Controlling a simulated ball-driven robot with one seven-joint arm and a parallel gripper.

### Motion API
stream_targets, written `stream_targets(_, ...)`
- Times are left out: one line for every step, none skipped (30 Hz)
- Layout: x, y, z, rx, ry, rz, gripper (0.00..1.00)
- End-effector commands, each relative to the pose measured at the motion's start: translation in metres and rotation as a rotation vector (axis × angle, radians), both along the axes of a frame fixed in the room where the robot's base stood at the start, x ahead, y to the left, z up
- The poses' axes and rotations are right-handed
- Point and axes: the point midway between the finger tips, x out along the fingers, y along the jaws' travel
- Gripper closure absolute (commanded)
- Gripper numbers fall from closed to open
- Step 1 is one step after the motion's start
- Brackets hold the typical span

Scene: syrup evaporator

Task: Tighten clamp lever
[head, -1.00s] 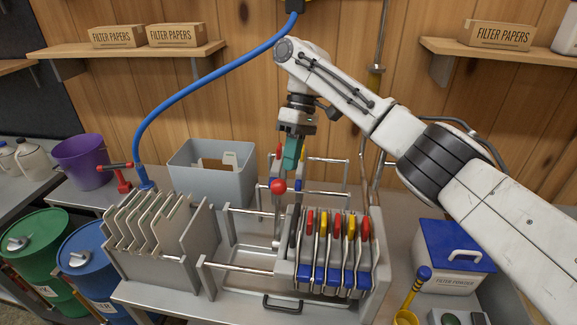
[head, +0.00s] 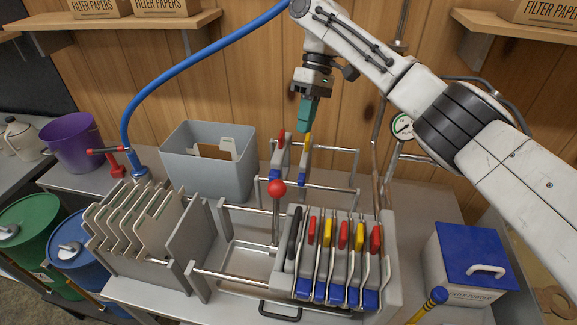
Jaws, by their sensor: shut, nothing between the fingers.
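The clamp lever is an upright metal rod topped with a red ball (head: 277,188), in the middle of the filter press frame, left of its row of plates. My gripper (head: 305,127) points down with its teal fingers together and nothing between them. It hangs up and to the right of the red ball in the picture, clear of it, in front of the wood wall. The lower end of the lever is partly hidden by the press rails (head: 232,280).
Filter plates with red and yellow handles (head: 343,235) stand right of the lever, with two more on a rack (head: 302,160) behind. Pale plates (head: 125,225) stand at left. A grey bin (head: 205,165), blue hose (head: 165,80) and blue-lidded box (head: 470,260) are nearby.

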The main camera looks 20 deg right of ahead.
Motion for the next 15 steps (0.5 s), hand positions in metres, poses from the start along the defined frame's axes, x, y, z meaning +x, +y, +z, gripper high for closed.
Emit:
stream_targets(0.0,0.0,0.0,0.0,0.0,0.0,1.0)
stream_targets(0.0,0.0,-0.001,0.0,0.0,0.0,1.0)
stream_targets(0.0,0.001,-0.002,0.0,0.001,0.0,1.0)
stream_targets(-0.001,0.001,-0.003,0.0,0.001,0.0,1.0)
stream_targets(-0.001,0.002,-0.005,0.0,0.001,0.0,1.0)
stream_targets(-0.002,0.003,-0.009,0.001,0.003,0.001,1.0)
stream_targets(-0.003,0.004,-0.011,0.001,0.002,0.002,1.0)
stream_targets(-0.004,0.005,-0.015,0.002,0.003,0.002,1.0)
stream_targets(-0.006,0.007,-0.02,0.003,0.004,0.003,1.0)
stream_targets(-0.007,0.009,-0.024,0.003,0.002,0.003,1.0)
stream_targets(-0.009,0.011,-0.028,0.004,0.003,0.002,1.0)
stream_targets(-0.011,0.014,-0.035,0.003,0.003,0.002,1.0)
stream_targets(-0.012,0.016,-0.041,0.003,0.004,0.003,1.0)
stream_targets(-0.014,0.018,-0.045,0.004,0.003,0.003,1.0)
stream_targets(-0.016,0.02,-0.051,0.004,0.002,0.002,1.0)
